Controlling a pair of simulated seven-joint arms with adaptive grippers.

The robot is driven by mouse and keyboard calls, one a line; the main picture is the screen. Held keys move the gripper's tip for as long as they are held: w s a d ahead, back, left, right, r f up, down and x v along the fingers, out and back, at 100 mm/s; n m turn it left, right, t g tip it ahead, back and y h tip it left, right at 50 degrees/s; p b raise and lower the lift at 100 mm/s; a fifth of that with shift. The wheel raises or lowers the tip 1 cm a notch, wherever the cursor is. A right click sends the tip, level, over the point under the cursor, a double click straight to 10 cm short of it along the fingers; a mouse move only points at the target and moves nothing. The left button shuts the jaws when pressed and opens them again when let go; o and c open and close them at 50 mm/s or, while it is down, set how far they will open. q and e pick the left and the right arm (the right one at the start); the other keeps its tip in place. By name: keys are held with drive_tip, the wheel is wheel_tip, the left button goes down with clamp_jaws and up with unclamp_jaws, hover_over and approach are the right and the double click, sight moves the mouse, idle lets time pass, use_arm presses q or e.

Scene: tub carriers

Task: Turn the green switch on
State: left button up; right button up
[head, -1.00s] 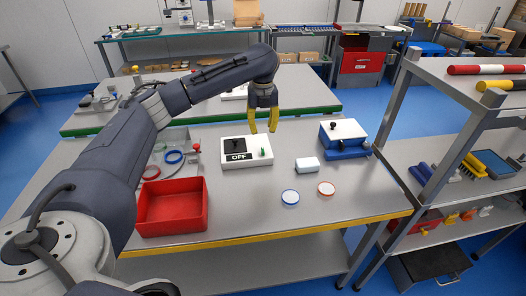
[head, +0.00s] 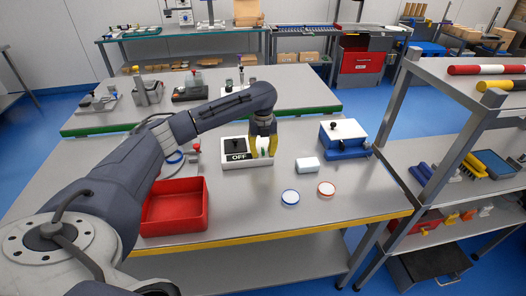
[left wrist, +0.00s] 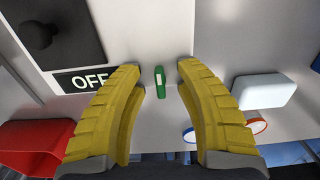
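The green switch (left wrist: 160,82) is a small toggle on a white box (head: 257,163). The box also has a black panel with a black knob (left wrist: 38,30) and an OFF label (left wrist: 88,80). My left gripper (head: 262,153) is over the right part of the box. In the left wrist view its yellow fingers (left wrist: 160,75) are open, with the green switch between them and clear space on both sides. In the head view the fingers partly cover the switch. My right gripper is not in view.
A red tub (head: 174,206) stands to the left. A blue and white box (head: 344,138) stands at the right. The front middle of the table is clear.

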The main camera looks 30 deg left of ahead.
use_arm(q)
drive_tip(key=shift+c, duration=0.2)
clamp_jaws()
drive_tip(key=shift+n, duration=0.3)
drive_tip(key=n, duration=1.3)
drive_tip(key=shift+n, duration=2.1)
